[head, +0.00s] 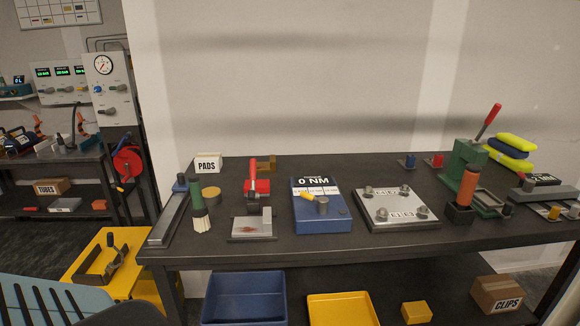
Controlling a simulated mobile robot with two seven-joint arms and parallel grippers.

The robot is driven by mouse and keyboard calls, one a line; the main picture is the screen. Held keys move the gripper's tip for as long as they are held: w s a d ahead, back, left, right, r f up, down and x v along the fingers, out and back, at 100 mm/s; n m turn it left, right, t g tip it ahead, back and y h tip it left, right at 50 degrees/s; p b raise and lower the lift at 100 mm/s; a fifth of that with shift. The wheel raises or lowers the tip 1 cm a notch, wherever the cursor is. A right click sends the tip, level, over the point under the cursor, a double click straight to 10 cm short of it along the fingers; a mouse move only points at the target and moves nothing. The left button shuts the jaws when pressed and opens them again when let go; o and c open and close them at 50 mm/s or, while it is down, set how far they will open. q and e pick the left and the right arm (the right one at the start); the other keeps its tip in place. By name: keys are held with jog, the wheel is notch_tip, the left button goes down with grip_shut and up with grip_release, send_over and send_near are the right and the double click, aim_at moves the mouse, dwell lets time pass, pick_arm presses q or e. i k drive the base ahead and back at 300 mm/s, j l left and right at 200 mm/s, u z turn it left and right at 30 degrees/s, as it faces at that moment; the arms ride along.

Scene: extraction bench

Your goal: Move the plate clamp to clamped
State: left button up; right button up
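A small clamp with a red upright handle (253,177) stands on the dark bench, left of the middle. I take it to be the plate clamp. Its handle points up, and red parts show at its base. A metal block or plate (246,230) with a brownish patch lies just in front of it. Whether the clamp presses on the plate is too small to tell. Neither of my grippers is in the head view.
The bench (330,243) also holds a brush (197,200), a blue "0 NM" device (322,218), a bolted metal plate (397,208) and a green press with a red lever (488,120). Below are a blue bin (245,298) and a yellow bin (341,310). A yellow cart stands left.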

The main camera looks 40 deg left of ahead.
aim_at(253, 180)
jog(key=k+j+z, duration=0.1)
jog(key=j+z, duration=0.25)
jog(key=k+j+z, duration=0.15)
jog(key=j+z, duration=0.15)
jog(key=j, duration=0.2)
jog(key=k+j+z, duration=0.2)
jog(key=j, duration=0.2)
jog(key=k+j+z, duration=0.25)
jog(key=j, duration=0.15)
jog(key=k+j+z, duration=0.1)
jog(key=k+j, duration=0.15)
jog(key=j, duration=0.15)
jog(key=k+j+z, duration=0.1)
jog(key=k+j, duration=0.75)
jog(key=j, duration=0.15)
jog(key=k+j, duration=0.5)
jog(key=j, duration=0.2)
